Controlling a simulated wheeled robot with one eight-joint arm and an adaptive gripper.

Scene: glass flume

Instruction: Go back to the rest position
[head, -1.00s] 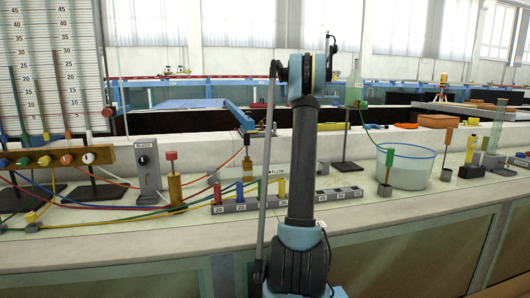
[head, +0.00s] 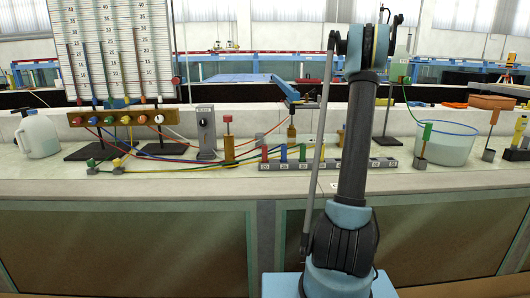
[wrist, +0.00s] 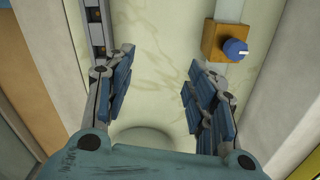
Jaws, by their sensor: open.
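My gripper (head: 288,90) shows in the head view as a blue shape left of my upright arm, raised above the bench top. In the wrist view my gripper (wrist: 158,95) has its two blue-padded fingers spread, with only pale bench surface between them. Nothing is held. A brown block with a blue knob (wrist: 235,47) is beyond the right finger, apart from it. A grey slotted rail (wrist: 97,30) runs beyond the left finger.
The bench (head: 120,187) carries a tube board (head: 110,55), a valve block (head: 85,118), coloured hoses, a rail with coloured plugs (head: 265,166), a white jug (head: 37,136) and a clear bucket (head: 447,150). My arm hides part of the rail. The air above the bench front is clear.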

